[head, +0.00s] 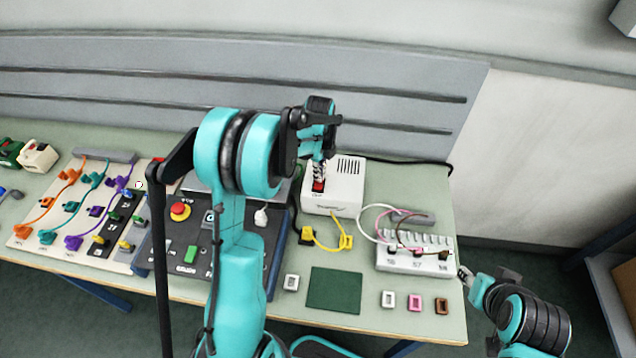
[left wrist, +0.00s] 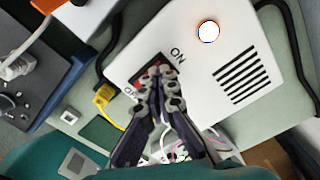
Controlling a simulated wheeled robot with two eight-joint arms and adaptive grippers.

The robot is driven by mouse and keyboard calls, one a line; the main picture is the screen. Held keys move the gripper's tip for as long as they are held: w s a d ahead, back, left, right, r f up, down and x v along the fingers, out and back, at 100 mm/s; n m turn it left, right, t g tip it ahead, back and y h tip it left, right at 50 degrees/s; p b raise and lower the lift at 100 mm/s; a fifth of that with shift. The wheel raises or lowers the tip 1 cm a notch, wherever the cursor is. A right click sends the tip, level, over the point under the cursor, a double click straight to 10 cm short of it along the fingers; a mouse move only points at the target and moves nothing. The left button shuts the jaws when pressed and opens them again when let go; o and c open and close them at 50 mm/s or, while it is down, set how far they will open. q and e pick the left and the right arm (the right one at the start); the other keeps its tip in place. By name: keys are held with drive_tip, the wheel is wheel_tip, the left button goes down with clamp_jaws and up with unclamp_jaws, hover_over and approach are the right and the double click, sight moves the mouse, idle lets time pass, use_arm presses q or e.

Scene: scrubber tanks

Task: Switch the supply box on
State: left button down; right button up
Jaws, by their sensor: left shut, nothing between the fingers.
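The supply box (head: 347,190) is a white box with dark vent slots, standing at the back right of the table. It fills the upper part of the left wrist view (left wrist: 225,60). Its red switch (head: 319,186) sits between the ON and OFF marks; the fingers hide part of it, so I cannot tell which way it is tipped. A round lamp (left wrist: 208,31) on the box looks bright white with an orange rim. My left gripper (head: 318,178) is shut and empty, its fingertips at the switch, seemingly touching it. My right gripper (head: 465,274) is low at the table's right edge.
A dark control panel (head: 188,240) with a red knob stands left of the box. A yellow cable (head: 325,243) lies in front of it. A grey terminal block (head: 415,262) with wires is at right. A green pad (head: 334,290) and small sockets lie at the front edge.

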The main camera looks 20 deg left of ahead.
use_arm(q)
drive_tip(key=shift+r+p, duration=2.15)
drive_tip(key=shift+r, duration=1.35)
